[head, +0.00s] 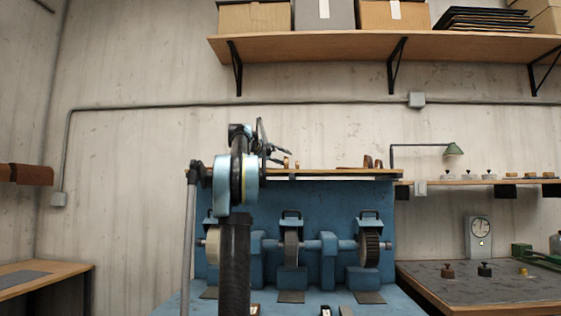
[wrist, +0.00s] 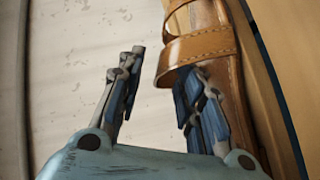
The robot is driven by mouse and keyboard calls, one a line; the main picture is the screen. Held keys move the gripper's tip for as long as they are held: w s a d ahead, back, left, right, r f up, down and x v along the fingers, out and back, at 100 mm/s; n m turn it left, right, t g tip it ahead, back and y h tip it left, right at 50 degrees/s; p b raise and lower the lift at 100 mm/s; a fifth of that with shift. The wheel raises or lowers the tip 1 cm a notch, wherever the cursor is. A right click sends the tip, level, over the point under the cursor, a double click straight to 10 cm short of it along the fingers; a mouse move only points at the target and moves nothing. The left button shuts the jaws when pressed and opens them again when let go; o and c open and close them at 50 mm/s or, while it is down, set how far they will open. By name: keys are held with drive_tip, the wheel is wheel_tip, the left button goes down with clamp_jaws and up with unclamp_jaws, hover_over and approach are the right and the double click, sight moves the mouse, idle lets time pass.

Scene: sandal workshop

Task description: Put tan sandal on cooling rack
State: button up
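A tan leather sandal (wrist: 232,62) with a stitched strap shows in the wrist view, right of centre, along a wooden surface. My gripper (wrist: 158,88) is open, with its two fingers apart. The right finger is at the lower edge of the strap and overlaps the sandal in the picture; I cannot tell whether it touches. The left finger is clear of it, against the pale wall. In the head view my gripper (head: 278,155) is at the wooden ledge above the blue machine, beside small tan items (head: 286,162). I cannot make out a cooling rack.
The wooden ledge (head: 335,173) tops a blue machine with several wheels (head: 290,245). Brown items (head: 372,161) stand farther right on it. A green lamp (head: 453,149) and a dark-topped bench (head: 470,285) are at right. A shelf with boxes (head: 330,46) hangs above.

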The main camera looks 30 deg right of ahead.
drive_tip(key=v, duration=1.2)
drive_tip(key=shift+s, duration=0.1)
idle(0.4)
